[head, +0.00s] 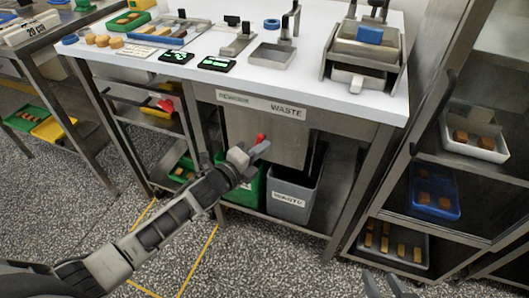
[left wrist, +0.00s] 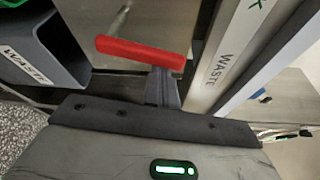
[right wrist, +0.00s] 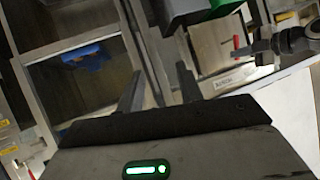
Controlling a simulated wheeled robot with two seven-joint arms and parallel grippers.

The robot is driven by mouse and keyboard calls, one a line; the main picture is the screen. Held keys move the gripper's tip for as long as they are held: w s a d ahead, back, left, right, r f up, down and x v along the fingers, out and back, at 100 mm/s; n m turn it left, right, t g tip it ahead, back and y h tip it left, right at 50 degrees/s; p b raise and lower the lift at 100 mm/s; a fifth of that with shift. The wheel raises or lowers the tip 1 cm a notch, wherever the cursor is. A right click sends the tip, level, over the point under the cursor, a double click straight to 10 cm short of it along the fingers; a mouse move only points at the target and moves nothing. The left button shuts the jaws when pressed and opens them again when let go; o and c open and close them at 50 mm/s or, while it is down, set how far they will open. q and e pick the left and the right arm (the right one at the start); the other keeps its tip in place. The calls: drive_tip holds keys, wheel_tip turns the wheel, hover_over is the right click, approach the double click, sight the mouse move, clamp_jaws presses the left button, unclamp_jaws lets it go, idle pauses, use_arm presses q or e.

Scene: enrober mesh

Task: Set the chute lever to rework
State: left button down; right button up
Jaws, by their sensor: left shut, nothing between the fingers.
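The chute lever's red handle (head: 261,138) shows on the steel chute front under the table, below a label strip with a green sign on the left and WASTE (head: 287,112) on the right. I cannot tell which setting it points to. My left gripper (head: 262,148) is shut and empty, with its fingertips right at the handle. In the left wrist view the red handle (left wrist: 140,52) lies crosswise just beyond the shut fingers (left wrist: 162,85); contact is unclear. My right gripper (right wrist: 158,85) is open and empty, low at the bottom of the head view (head: 390,286).
Below the chute stand a green bin (head: 252,188) and a grey WASTE bin (head: 290,193). The table top (head: 310,88) holds trays, tools and a steel machine. A rack with trays (head: 435,192) stands at the right. Another red handle (head: 165,105) is further left.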

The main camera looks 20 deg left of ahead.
use_arm(q)
drive_tip(key=a+n+t+b, duration=0.1)
drive_tip(key=n, duration=0.2)
drive_tip(key=a+n+t+b, duration=0.1)
drive_tip(key=a+n, duration=0.1)
drive_tip(key=n, duration=0.1)
drive_tip(key=a+n+t+b, duration=0.1)
drive_tip(key=a+n, duration=0.1)
drive_tip(key=n, duration=0.1)
drive_tip(key=shift+r+b, duration=0.15)
drive_tip(key=shift+b, duration=0.15)
use_arm(e)
drive_tip(key=shift+s+f, duration=0.15)
drive_tip(key=shift+f, duration=0.7)
use_arm(q)
drive_tip(key=shift+n, duration=0.3)
use_arm(e)
drive_tip(key=shift+a+r, duration=0.1)
use_arm(q)
drive_tip(key=s+p, duration=0.2)
drive_tip(key=s, duration=0.7)
drive_tip(key=shift+s+r+p, duration=0.2)
drive_tip(key=shift+p, duration=0.15)
use_arm(e)
drive_tip(key=shift+r, duration=0.5)
